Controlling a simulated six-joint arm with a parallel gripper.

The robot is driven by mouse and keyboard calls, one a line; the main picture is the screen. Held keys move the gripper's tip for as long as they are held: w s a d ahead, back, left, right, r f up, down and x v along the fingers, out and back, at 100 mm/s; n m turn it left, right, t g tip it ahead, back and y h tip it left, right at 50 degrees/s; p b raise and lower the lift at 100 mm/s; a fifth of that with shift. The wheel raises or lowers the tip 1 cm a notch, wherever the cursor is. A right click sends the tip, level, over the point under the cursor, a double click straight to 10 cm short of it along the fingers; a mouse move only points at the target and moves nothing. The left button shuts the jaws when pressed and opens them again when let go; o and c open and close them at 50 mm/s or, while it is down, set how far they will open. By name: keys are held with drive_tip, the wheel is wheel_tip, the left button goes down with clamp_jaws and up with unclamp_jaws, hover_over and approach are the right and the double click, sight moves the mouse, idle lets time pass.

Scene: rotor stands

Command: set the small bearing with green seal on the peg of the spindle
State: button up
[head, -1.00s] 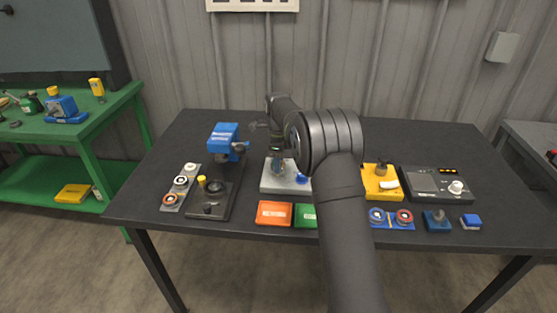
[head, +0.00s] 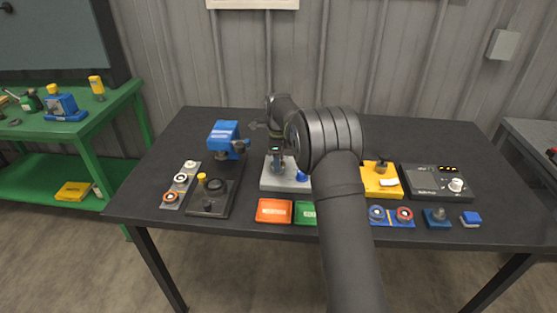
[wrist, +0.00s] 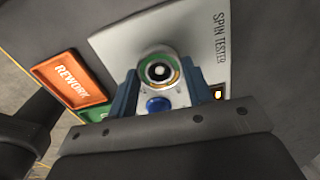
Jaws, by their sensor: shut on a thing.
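The small bearing with green seal (wrist: 146,62) shows in the wrist view as a pale ring with a green band, between my blue fingertips. My gripper (wrist: 159,82) is shut on it. A bright round end shows inside the ring and looks like the spindle's peg (wrist: 160,71); I cannot tell whether the bearing is around it or above it. The grey spin tester (wrist: 200,45) lies beneath. In the head view my gripper (head: 277,165) points down over the tester (head: 270,184), and the bearing and peg cannot be made out.
An orange REWORK tray (head: 273,211) and a green tray (head: 306,213) lie in front of the tester. A blue button (head: 303,176) is on the tester's right. A blue-headed press (head: 224,135) stands left. A yellow block (head: 375,181) and grey console (head: 438,183) are right.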

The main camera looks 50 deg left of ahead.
drive_tip(key=o, duration=1.6)
drive_tip(key=shift+r, duration=4)
drive_tip(key=shift+f, duration=3.2)
drive_tip(key=shift+o, duration=0.7)
